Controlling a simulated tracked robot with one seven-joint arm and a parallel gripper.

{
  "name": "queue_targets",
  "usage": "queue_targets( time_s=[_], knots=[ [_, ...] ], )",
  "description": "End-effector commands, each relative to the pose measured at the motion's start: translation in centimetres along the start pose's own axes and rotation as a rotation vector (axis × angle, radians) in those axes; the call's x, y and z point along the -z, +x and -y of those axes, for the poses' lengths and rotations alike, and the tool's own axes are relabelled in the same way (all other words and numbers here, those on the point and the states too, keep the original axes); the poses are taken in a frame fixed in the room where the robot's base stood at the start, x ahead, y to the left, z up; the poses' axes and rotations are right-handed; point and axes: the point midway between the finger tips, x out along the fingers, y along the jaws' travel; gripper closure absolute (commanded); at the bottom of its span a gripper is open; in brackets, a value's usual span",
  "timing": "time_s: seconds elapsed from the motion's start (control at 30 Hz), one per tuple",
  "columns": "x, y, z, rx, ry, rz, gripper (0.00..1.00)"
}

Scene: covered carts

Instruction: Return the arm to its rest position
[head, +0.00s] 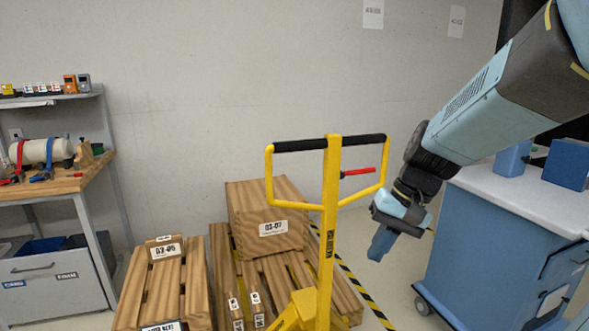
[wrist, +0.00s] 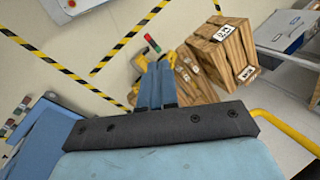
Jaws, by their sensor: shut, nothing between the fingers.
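My arm reaches in from the upper right of the head view, with light blue and black links. My gripper (head: 378,252) hangs at its end, pointing down, right of the yellow pallet jack (head: 328,220) and left of the blue cart (head: 478,240). Its blue fingers are shut together with nothing between them.
Wooden crates (head: 265,215) on pallets (head: 340,300) stand behind and left of the jack. A workbench (head: 75,180) with tools is at the far left. Blue boxes (head: 512,158) sit on the cart's white top. Yellow-black tape (head: 365,295) marks the floor.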

Motion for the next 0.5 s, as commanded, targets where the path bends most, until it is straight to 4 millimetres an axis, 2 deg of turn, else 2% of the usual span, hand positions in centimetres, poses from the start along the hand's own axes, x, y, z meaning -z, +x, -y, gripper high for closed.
queue_targets(
  time_s=[0.5],
  knots=[
    [-4.6,-8.0,-3.7,-0.284,-0.185,-0.406,1.0]
  ],
)
